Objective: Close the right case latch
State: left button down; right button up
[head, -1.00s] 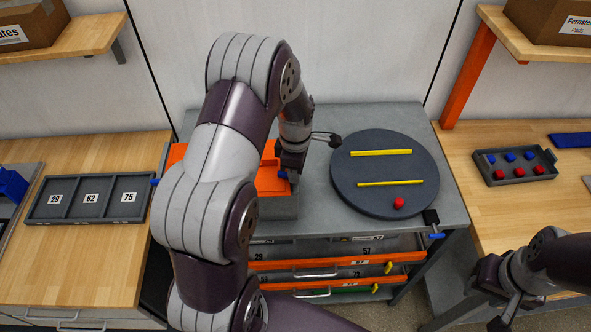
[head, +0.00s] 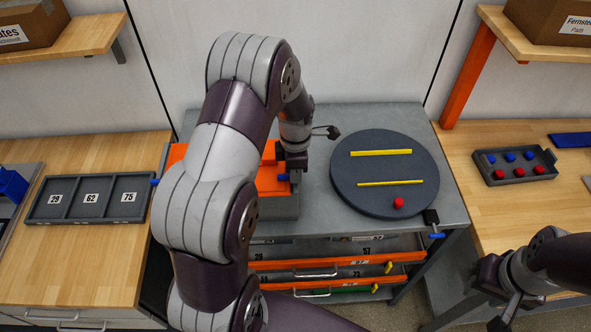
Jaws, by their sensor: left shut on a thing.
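The orange case (head: 271,186) sits on a grey base on the grey workbench, largely hidden behind my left arm. Its right latch (head: 283,177) shows as a small blue piece on the right side, partly covered by my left gripper. Another blue latch (head: 155,182) shows at the case's left side. My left gripper (head: 293,175) is shut on the right latch at the case's right edge. Its fingertips are mostly hidden, and whether the latch is fully down cannot be seen. My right gripper (head: 497,298) is at the lower right, away from the case; its jaws are unclear.
A dark round turntable (head: 365,170) with yellow strips and a red knob stands close right of my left gripper. A numbered tray (head: 90,198) is on the left wooden bench. A tray of red and blue pieces (head: 515,167) is on the right bench. Orange-fronted drawers (head: 335,267) are below.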

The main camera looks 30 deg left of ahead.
pick_arm(q)
jog(key=shift+w+r, duration=0.1)
jog(key=c, duration=1.1)
grip_release()
jog(key=shift+c, duration=0.2)
notch_tip(320, 180, up, 13)
jog(key=b, duration=0.1)
jog(key=shift+f, duration=0.2)
